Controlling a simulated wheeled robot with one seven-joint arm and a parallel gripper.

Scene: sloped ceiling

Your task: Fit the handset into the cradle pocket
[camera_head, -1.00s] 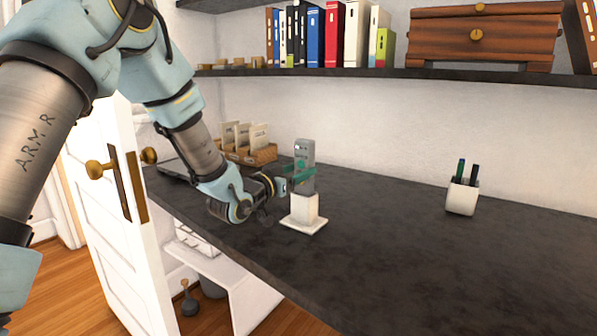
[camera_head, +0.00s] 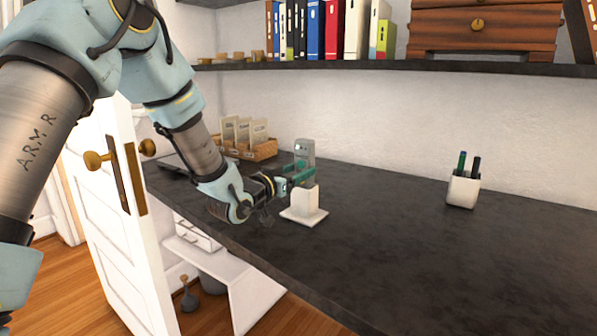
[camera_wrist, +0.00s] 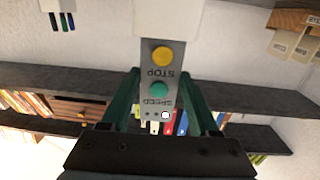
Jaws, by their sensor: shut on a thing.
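The grey handset (camera_head: 304,150) stands upright above the white cradle (camera_head: 304,204) on the dark desk. My gripper (camera_head: 301,172) is shut on the handset's sides with its green fingers, just above the cradle's top. In the wrist view the handset (camera_wrist: 159,72) is between the fingers, with a yellow STOP button and a green SPEED button facing the camera. Its lower end meets the white cradle (camera_wrist: 168,17) at the top of that view and is hidden there. How deep it sits in the pocket cannot be seen.
A white pen cup (camera_head: 463,190) stands to the right on the desk. A wicker tray with cards (camera_head: 262,149) is behind the cradle to the left. A shelf (camera_head: 400,67) with books and a wooden chest runs above.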

